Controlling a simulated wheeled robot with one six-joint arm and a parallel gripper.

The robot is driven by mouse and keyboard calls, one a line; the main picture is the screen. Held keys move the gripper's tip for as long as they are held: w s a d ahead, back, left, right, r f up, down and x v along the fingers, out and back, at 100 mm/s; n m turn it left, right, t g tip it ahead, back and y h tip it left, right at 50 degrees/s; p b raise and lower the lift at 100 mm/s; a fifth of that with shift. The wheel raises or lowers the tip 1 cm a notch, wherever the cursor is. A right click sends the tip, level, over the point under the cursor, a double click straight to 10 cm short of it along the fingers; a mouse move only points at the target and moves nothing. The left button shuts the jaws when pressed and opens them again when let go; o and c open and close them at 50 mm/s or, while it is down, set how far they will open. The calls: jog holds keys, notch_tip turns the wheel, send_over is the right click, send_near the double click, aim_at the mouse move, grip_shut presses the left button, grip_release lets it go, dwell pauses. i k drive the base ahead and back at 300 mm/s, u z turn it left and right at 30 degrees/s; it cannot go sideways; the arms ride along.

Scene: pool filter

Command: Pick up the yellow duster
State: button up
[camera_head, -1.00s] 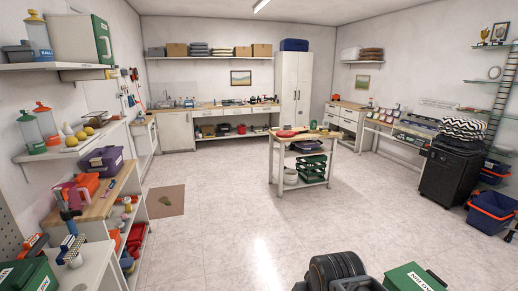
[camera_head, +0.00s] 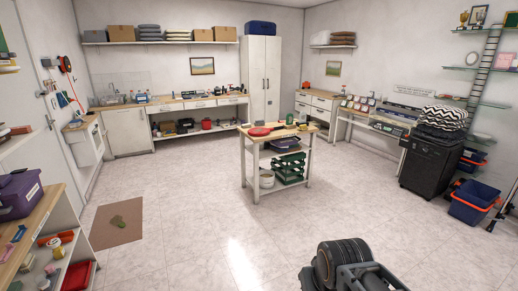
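I cannot make out a yellow duster for certain in this view. Dark ribbed and grey parts of my arm show at the bottom edge, right of centre. My gripper's fingers are not visible.
The island stands mid-room, with green crates (camera_head: 288,168) below. A workbench (camera_head: 195,103) and white cabinet (camera_head: 259,77) line the back wall. A black bin (camera_head: 428,170) and blue tub (camera_head: 472,204) stand right. Shelves (camera_head: 38,245) edge the left. The near floor (camera_head: 215,230) is clear.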

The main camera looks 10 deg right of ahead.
aim_at(302, 127)
jog(key=z, duration=0.45)
jog(key=i, duration=5.8)
jog(key=u, duration=0.3)
